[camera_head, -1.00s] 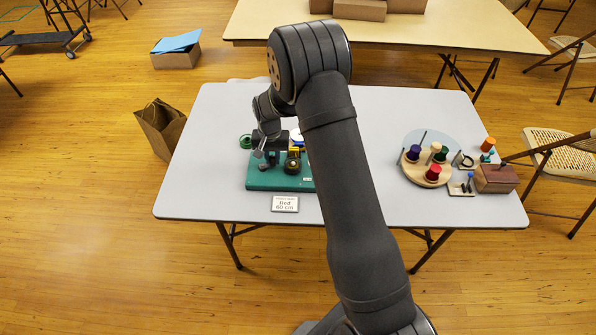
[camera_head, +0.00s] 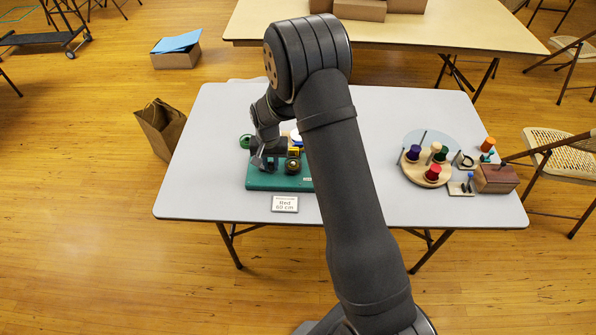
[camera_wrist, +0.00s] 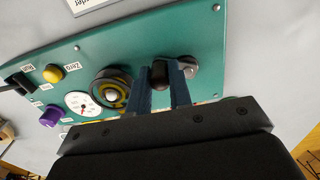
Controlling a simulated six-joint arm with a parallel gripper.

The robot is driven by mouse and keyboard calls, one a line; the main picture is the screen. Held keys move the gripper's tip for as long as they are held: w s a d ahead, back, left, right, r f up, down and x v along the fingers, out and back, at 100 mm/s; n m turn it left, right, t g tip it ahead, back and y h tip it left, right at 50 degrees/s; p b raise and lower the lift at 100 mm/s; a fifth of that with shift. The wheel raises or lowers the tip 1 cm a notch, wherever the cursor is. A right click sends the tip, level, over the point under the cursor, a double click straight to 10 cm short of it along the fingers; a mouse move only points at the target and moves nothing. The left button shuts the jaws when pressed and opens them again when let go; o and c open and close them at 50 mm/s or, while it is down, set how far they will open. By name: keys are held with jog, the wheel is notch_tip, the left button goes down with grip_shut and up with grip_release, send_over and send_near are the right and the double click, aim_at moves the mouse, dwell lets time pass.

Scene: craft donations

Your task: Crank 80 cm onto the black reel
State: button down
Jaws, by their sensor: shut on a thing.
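A teal winding board (camera_head: 262,182) sits on the left part of the grey table, and its face fills much of the wrist view (camera_wrist: 200,35). A dark round reel with a yellow ring (camera_wrist: 113,92) is mounted on it; it also shows in the head view (camera_head: 293,166). To its right in the wrist view is a crank with a dark knob (camera_wrist: 160,73) and a grey metal arm (camera_wrist: 188,66). My gripper (camera_wrist: 170,80) is shut on the crank knob, one finger on each side. A round dial with a red needle (camera_wrist: 83,104) is partly readable at best.
The board also carries a yellow button (camera_wrist: 53,74), a purple knob (camera_wrist: 51,117) and a black lever (camera_wrist: 18,84). A card reading "Red 60 cm" (camera_head: 285,204) lies in front. A round wooden stand with coloured spools (camera_head: 415,172) and a brown box (camera_head: 497,179) stand at right.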

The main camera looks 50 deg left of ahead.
jog(key=shift+a, duration=0.1)
jog(key=c, duration=1.4)
grip_release()
jog(key=shift+r, duration=3.75)
